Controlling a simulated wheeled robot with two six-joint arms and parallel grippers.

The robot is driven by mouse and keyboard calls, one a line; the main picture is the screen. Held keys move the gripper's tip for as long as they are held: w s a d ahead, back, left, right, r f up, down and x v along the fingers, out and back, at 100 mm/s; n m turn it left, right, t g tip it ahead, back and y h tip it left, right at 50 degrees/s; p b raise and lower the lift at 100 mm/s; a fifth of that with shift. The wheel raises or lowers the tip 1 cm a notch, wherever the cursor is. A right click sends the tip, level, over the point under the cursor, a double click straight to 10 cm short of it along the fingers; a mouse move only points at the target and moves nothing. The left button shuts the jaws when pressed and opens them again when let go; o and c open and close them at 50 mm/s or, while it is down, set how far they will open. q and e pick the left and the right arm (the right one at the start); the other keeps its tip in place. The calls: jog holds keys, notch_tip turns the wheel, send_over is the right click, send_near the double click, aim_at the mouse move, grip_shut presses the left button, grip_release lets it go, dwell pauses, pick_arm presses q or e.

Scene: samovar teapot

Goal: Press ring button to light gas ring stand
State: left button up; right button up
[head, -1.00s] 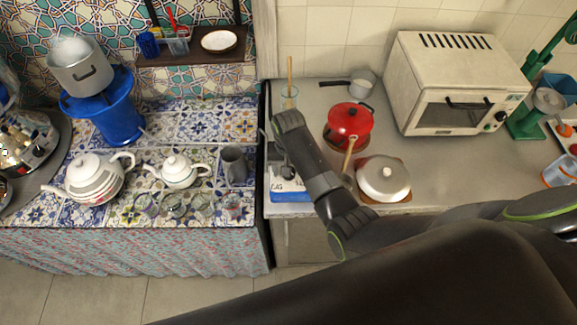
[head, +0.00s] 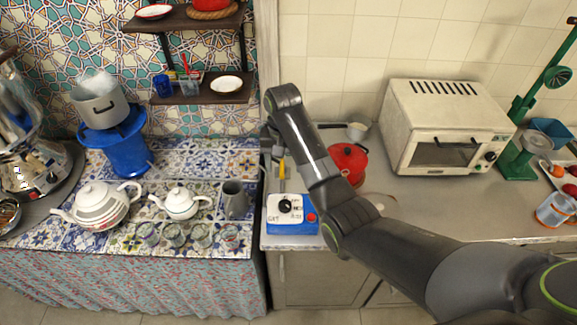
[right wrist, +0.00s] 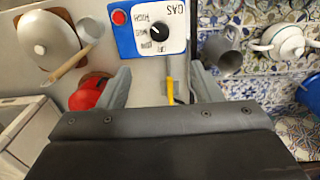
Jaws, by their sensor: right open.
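The blue box marked GAS (head: 290,228) sits at the counter's front left corner, with a white panel, a black knob (head: 286,206) and a red button (head: 311,218). The right wrist view also shows the red button (right wrist: 119,17) and knob (right wrist: 158,31). A blue stand (head: 128,156) carries a silver pot (head: 98,100) on the tiled counter; no flame is visible. My right gripper (head: 270,148) is above the grey counter's left edge, behind the box and apart from it. Its fingers are apart and empty in the wrist view (right wrist: 160,88). My left gripper is out of view.
A yellow-handled tool (right wrist: 169,90) lies behind the box. A red pot (head: 347,160) stands to the right, and a lidded pan is partly hidden by my arm. A grey jug (head: 236,199), teapots (head: 180,204) and several glasses stand left. A white oven (head: 445,125) is back right.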

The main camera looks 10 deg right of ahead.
jog(key=shift+r, duration=0.25)
